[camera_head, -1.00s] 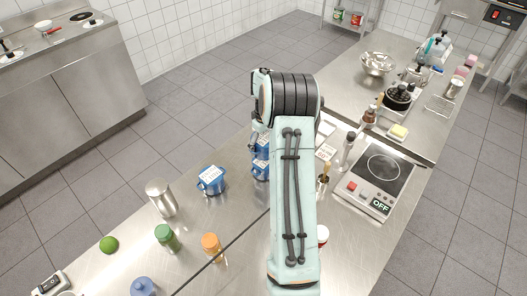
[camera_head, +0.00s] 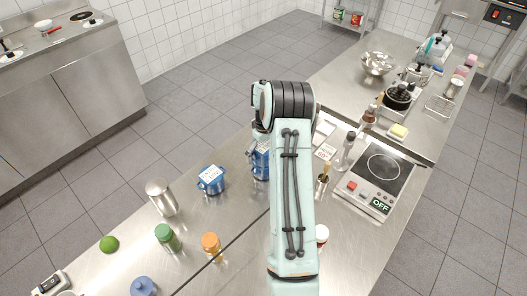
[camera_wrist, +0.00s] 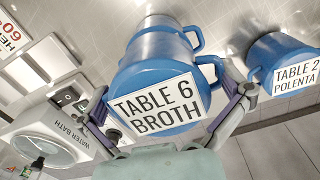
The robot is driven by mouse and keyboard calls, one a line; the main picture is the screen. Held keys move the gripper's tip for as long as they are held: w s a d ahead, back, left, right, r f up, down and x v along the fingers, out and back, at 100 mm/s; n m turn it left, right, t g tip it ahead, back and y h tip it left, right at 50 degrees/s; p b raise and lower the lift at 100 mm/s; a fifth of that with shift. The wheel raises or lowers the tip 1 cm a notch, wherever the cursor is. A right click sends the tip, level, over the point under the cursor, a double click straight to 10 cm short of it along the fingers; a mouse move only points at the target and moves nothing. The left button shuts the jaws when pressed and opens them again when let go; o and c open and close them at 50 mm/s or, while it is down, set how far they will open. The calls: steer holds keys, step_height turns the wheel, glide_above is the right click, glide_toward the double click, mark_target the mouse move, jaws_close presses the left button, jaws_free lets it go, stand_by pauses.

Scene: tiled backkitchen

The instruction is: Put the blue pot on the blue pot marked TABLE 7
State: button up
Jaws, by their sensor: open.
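A blue pot labelled TABLE 6 BROTH (camera_wrist: 165,72) fills the middle of the wrist view. My gripper (camera_wrist: 164,88) is open, with one finger on either side of it. Two handles show one behind the other at its right, so it appears stacked with another blue pot. In the head view this blue stack (camera_head: 260,167) stands on the counter, partly hidden by my arm. A separate blue pot with a white label (camera_head: 210,181) stands to its left; the wrist view shows a pot labelled TABLE 2 POLENTA (camera_wrist: 268,52). No TABLE 7 label is readable.
A steel canister (camera_head: 161,198), a green-capped jar (camera_head: 167,238) and an orange-capped jar (camera_head: 211,246) stand at the front left. A hot plate (camera_head: 376,180) reading OFF lies right of my arm. The wrist view shows a water bath (camera_wrist: 50,135) at the left.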

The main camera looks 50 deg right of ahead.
mark_target(262, 146)
step_height(262, 146, up, 12)
steer(key=shift+f, duration=0.25)
steer(key=shift+r, duration=0.4)
steer(key=shift+a+r, duration=0.2)
steer(key=s+a+r+n, duration=0.15)
steer(key=a+r, duration=0.25)
steer(key=a, duration=0.6)
steer(key=s+a+r, duration=0.2)
steer(key=a+r, duration=0.2)
steer(key=a, duration=0.5)
steer(key=s+a+f+n, duration=0.1)
steer(key=s+a+f, duration=0.2)
steer(key=s+a, duration=1.2)
steer(key=shift+s+a+y, duration=0.15)
steer(key=shift+s+y, duration=0.25)
steer(key=shift+s, duration=0.6)
